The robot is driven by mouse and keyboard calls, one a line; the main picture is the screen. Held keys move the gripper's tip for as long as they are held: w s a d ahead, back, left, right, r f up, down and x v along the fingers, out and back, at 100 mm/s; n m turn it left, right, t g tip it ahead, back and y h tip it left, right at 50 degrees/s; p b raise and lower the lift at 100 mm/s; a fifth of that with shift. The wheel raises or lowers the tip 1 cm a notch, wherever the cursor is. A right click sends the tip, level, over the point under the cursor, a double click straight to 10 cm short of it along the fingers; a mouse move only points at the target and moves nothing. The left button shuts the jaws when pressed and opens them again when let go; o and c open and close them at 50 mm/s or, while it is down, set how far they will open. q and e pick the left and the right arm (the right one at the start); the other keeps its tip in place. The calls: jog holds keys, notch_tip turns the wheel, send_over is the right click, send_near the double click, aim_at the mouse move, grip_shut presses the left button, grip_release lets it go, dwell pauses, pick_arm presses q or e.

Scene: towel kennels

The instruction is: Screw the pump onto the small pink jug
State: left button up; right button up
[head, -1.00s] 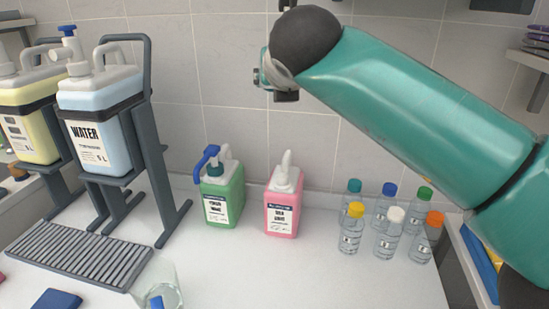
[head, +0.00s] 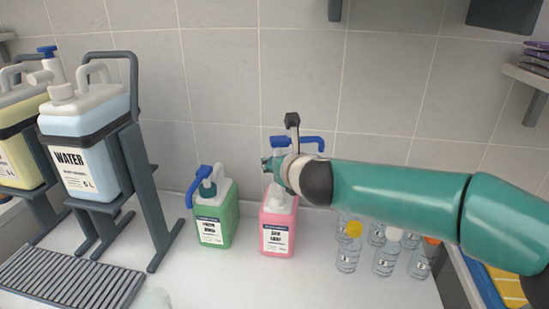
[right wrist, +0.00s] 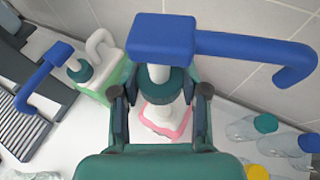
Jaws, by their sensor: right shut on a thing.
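The small pink jug (head: 278,237) stands upright on the white counter, with a white top and a label in front. The pump (head: 312,141) has a blue head and spout pointing right. In the right wrist view the pump (right wrist: 165,40) also shows a dark green collar, in line with the white neck of the pink jug (right wrist: 172,125). My right gripper (head: 273,166) is shut on the pump, one finger on each side of the collar, over the jug's top. I cannot tell whether collar and neck touch. My left gripper is not in view.
A green jug (head: 215,222) with its own blue pump stands close on the left. Several small bottles (head: 348,252) stand at the right, partly behind my arm. A water canister (head: 85,140) sits on a dark stand at the left, above a ribbed tray (head: 65,280).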

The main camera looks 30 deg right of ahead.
aim_at(277, 194)
jog(key=shift+f, duration=0.2)
jog(key=shift+w+f+b, duration=0.1)
jog(key=shift+f+b, duration=0.35)
jog(key=shift+b, duration=0.05)
notch_tip(277, 194, down, 6)
jog(key=b, duration=0.5)
jog(key=shift+r+b, duration=0.15)
jog(key=shift+b, duration=0.15)
jog(key=shift+s, duration=0.25)
jog(key=shift+f+b, duration=1.05)
jog(key=shift+b, duration=0.1)
dwell(2.1)
jog(key=o, duration=1.2)
jog(key=shift+s+r, duration=0.1)
